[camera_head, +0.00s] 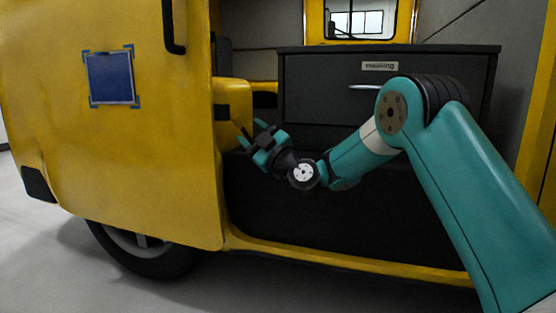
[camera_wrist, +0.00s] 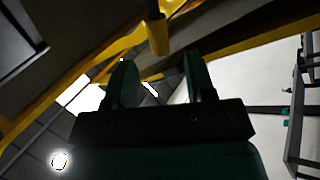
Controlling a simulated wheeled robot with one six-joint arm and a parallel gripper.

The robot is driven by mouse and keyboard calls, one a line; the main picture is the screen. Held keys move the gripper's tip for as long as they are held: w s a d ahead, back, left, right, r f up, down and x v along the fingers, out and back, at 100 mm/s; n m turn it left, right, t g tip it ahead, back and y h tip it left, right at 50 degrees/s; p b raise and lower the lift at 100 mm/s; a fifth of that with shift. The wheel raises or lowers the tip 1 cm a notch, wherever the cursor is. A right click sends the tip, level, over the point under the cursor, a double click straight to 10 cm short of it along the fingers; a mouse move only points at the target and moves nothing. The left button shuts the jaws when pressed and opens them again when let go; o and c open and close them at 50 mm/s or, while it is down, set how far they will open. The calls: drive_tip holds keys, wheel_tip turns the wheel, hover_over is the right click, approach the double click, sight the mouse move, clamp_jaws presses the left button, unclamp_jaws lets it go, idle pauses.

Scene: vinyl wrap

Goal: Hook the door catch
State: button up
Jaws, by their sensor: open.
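The yellow van door (camera_head: 170,160) stands at the left in the head view, with a blue panel on it. A small dark fitting (camera_head: 221,112) sits at its right edge; I cannot tell surely whether it is the door catch. My gripper (camera_head: 252,137) is just right of the door edge, below and right of this fitting, pointing up and left. In the wrist view, my gripper (camera_wrist: 160,62) is open with two dark green fingers apart. A yellow stub (camera_wrist: 158,36) shows beyond and between the fingertips. I see nothing held.
A dark drawer cabinet (camera_head: 325,88) with a pale handle stands inside the van, behind my arm. The yellow sill (camera_head: 330,264) runs below the opening. A black door handle (camera_head: 173,25) is at the upper left. Grey floor (camera_head: 50,240) is open at the lower left.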

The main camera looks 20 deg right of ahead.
drive_tip(key=b+v, duration=0.8)
drive_tip(key=v, duration=0.3)
drive_tip(key=s+a+r+g+p, duration=0.4)
drive_tip(key=s+a+g+p, duration=0.3)
drive_tip(key=s+p, duration=0.1)
drive_tip(key=s+a+r+g+p, duration=0.5)
drive_tip(key=s+a+g+p, duration=0.15)
drive_tip(key=s+p, duration=0.2)
drive_tip(key=s+d+r+m+g+h+p, duration=0.2)
drive_tip(key=s+d+m+g+h+p, duration=0.15)
drive_tip(key=s+p, duration=0.5)
drive_tip(key=s+d+r+m+g+h+p, duration=0.25)
drive_tip(key=s+m+h+p, duration=0.2)
drive_tip(key=s, duration=0.65)
wheel_tip(320, 180, up, 35)
drive_tip(key=p, duration=3.7)
drive_tip(key=shift+d+r, duration=0.25)
drive_tip(key=shift+d, duration=0.15)
drive_tip(key=shift+w, duration=0.1)
